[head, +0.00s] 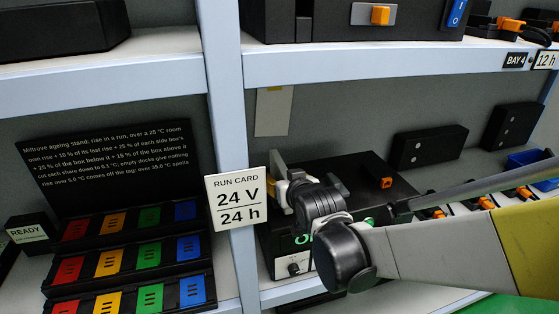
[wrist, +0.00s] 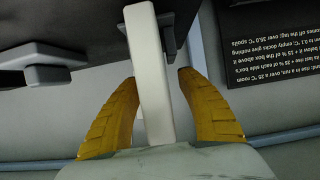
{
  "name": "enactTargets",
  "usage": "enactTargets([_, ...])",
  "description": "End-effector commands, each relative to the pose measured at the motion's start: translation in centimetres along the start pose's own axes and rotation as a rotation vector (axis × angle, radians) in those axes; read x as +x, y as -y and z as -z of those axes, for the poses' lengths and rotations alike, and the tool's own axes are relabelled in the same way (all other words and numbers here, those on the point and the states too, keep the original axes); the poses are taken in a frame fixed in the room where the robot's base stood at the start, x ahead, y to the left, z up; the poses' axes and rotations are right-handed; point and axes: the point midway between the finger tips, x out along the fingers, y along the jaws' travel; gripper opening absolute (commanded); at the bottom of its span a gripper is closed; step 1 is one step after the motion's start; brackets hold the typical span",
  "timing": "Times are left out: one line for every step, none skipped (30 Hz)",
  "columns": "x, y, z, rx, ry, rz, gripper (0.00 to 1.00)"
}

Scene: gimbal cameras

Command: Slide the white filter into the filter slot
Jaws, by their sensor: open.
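In the wrist view, a white bar, which looks like the white filter seen edge-on (wrist: 150,70), runs between the yellow fingers of my open gripper (wrist: 157,77). The left finger is very close to it; I cannot tell whether they touch. A small gap shows on the right. In the head view, my gripper (head: 284,192) is at the left front of a black box (head: 345,170) on the middle shelf, mostly hidden by my wrist. A pale upright plate (head: 277,163), probably the filter, stands just behind it. I cannot make out the filter slot clearly.
A shelf post (head: 226,120) with a run card (head: 237,202) stands just left of my gripper. A shelf edge (head: 390,62) crosses above. A pale tag (head: 273,112) hangs on the back wall. Coloured blocks (head: 110,260) fill racks at the left.

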Motion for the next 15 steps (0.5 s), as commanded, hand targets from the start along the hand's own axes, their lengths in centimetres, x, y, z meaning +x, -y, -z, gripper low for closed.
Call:
enactTargets([0.47, -0.01, -0.07, 0.0, 0.0, 0.0, 0.45])
enactTargets([0.61, -0.01, -0.06, 0.0, 0.0, 0.0, 0.45])
enactTargets([0.71, -0.01, -0.03, 0.0, 0.0, 0.0, 0.45])
enactTargets([0.75, -0.01, -0.02, 0.0, 0.0, 0.0, 0.45])
enactTargets([0.74, -0.01, 0.0, 0.0, 0.0, 0.0, 0.45])
enactTargets([0.72, -0.02, 0.01, 0.0, 0.0, 0.0, 0.45])
enactTargets([0.71, -0.02, 0.02, 0.0, 0.0, 0.0, 0.45])
enactTargets([0.71, -0.02, 0.02, 0.0, 0.0, 0.0, 0.45])
enactTargets([0.7, -0.02, 0.02, 0.0, 0.0, 0.0, 0.44])
enactTargets([0.7, -0.02, 0.02, 0.0, 0.0, 0.0, 0.35])
enactTargets([0.69, -0.02, 0.02, 0.0, 0.0, 0.0, 0.25])
enactTargets([0.69, -0.02, 0.02, 0.0, 0.0, 0.0, 0.13])
enactTargets([0.69, -0.02, 0.02, 0.0, 0.0, 0.0, 0.04])
enactTargets([0.69, -0.02, 0.02, 0.0, 0.0, 0.0, 0.0])
enactTargets([0.69, -0.02, 0.01, 0.0, 0.0, 0.0, 0.0])
